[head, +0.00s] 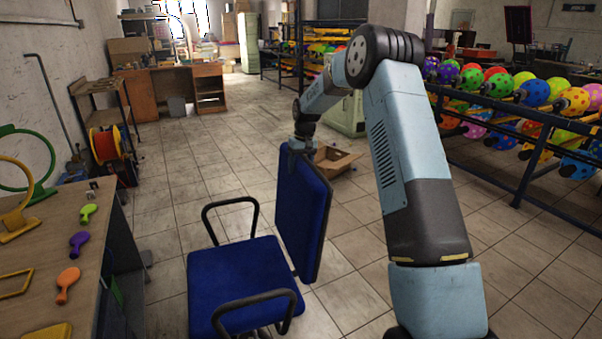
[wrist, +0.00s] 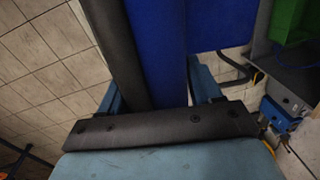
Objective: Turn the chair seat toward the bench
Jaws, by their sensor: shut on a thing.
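The chair has a blue seat (head: 235,280) and an upright blue backrest (head: 304,215), with black armrests. The backrest stands on the right side of the seat, so the seat's open front points left, toward the bench (head: 62,230). My gripper (head: 300,150) reaches down from above and is shut on the top edge of the backrest. In the wrist view the backrest (wrist: 158,45) runs between the fingers, blue on one face and black on the other, with part of the seat (wrist: 218,22) beyond. The chair's base is mostly hidden.
Racks of dotted balloons (head: 540,95) line the right side. An open cardboard box (head: 334,160) lies on the floor behind the chair. A shelf with an orange reel (head: 106,145) stands at the left wall.

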